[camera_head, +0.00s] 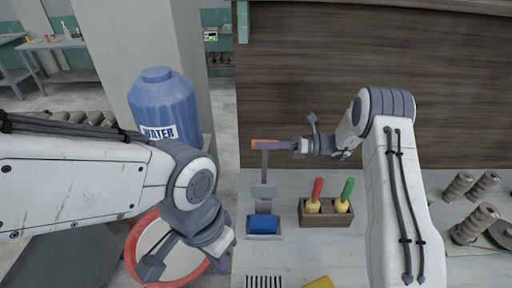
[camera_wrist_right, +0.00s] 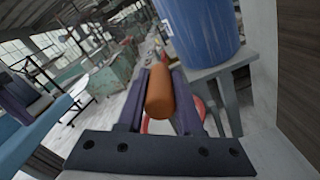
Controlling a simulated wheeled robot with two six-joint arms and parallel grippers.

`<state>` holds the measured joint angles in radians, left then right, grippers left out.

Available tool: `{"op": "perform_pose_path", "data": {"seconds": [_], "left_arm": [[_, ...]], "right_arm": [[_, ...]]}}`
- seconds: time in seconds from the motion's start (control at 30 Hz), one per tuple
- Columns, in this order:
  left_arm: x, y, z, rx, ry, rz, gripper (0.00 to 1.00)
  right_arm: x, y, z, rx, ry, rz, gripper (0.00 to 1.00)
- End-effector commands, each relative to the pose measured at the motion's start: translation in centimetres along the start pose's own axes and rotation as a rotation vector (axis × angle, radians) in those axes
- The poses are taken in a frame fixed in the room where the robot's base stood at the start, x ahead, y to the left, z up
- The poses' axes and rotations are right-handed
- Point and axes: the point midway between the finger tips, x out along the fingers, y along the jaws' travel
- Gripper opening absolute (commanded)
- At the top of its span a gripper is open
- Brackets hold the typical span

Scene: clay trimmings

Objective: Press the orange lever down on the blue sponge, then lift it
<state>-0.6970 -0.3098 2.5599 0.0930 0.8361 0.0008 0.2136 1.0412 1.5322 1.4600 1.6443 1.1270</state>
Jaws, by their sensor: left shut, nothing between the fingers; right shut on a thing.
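The orange lever (camera_head: 267,144) lies roughly level at the top of a grey press (camera_head: 264,191) on the counter. The blue sponge (camera_head: 263,224) sits on the press's base, below and apart from the grey plate above it. My right gripper (camera_head: 290,146) is shut on the lever from the right. In the right wrist view the orange lever (camera_wrist_right: 160,92) lies between the two fingers of my right gripper (camera_wrist_right: 162,98). My left gripper (camera_head: 222,262) is shut and empty, low at the counter's left edge, near the red-rimmed basin.
A wooden block (camera_head: 327,219) with red- and green-handled tools stands right of the press. Grey spools (camera_head: 472,222) are at the far right. A red-rimmed basin (camera_head: 133,262) and a blue water jug (camera_head: 166,108) are on the left. A yellow item (camera_head: 320,283) lies at the front edge.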

Motion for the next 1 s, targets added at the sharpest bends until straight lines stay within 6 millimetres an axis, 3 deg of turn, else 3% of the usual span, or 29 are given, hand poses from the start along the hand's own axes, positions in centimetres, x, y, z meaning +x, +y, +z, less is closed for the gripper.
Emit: {"op": "perform_pose_path", "data": {"seconds": [0.53,0.57,0.63,1.0], "left_arm": [[0.06,0.0,0.01,0.0,0.0,0.0,0.0],[0.06,0.0,0.01,0.0,0.0,0.0,0.0],[0.06,0.0,0.01,0.0,0.0,0.0,0.0],[0.27,-0.02,0.01,0.0,0.0,0.0,0.0]], "right_arm": [[0.57,-0.71,0.19,-0.005,0.003,-0.004,0.0],[0.6,-0.71,0.2,-0.005,0.003,-0.004,0.39],[0.61,-0.69,0.18,-0.005,0.004,-0.004,0.64],[-0.03,-0.6,0.12,-0.004,0.001,-0.003,0.64]]}}
